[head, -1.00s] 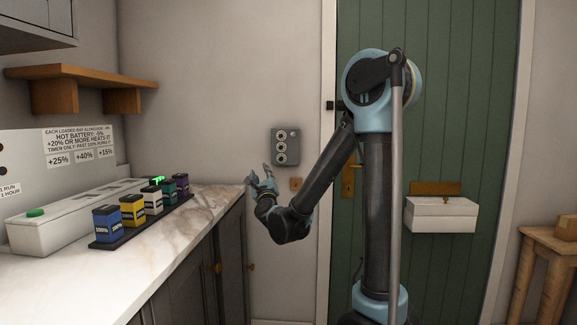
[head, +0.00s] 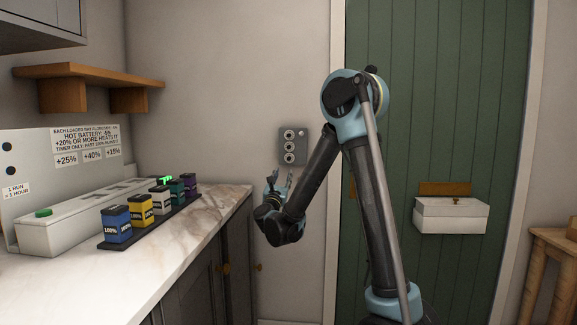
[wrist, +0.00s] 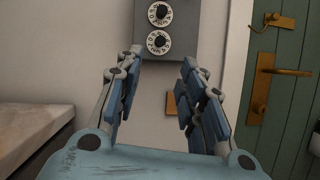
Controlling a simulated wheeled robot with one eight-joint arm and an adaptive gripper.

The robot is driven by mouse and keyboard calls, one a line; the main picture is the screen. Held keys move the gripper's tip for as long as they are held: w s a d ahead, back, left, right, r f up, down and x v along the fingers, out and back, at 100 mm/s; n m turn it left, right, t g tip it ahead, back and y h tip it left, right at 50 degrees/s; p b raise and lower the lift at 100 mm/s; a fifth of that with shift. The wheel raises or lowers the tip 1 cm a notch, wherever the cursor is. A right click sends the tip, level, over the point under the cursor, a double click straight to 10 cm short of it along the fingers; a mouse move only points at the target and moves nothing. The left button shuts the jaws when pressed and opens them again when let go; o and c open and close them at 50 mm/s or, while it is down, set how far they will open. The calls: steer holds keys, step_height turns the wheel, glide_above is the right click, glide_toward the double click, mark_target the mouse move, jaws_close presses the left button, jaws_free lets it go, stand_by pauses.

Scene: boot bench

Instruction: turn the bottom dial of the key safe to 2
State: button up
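The key safe (head: 301,148) is a grey box on the wall left of the green door, with three round white dials in a column. Its bottom dial (head: 289,158) is the lowest; in the wrist view the bottom dial (wrist: 158,42) shows with another above it, and the top of the safe is cut off. Digits ring the dials, but the setting is too small to read surely. My gripper (head: 281,176) is just below the safe in the head view. In the wrist view my gripper (wrist: 161,58) is open and empty, fingers apart, below the bottom dial.
A marble counter (head: 185,222) at left holds a rack of coloured batteries (head: 117,224) and a long white case (head: 70,225). A small wooden plate (wrist: 171,104) is on the wall below the safe. Brass door hardware (wrist: 262,85) is at right.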

mark_target(289, 160)
steer(key=x, duration=1.2)
jaws_close()
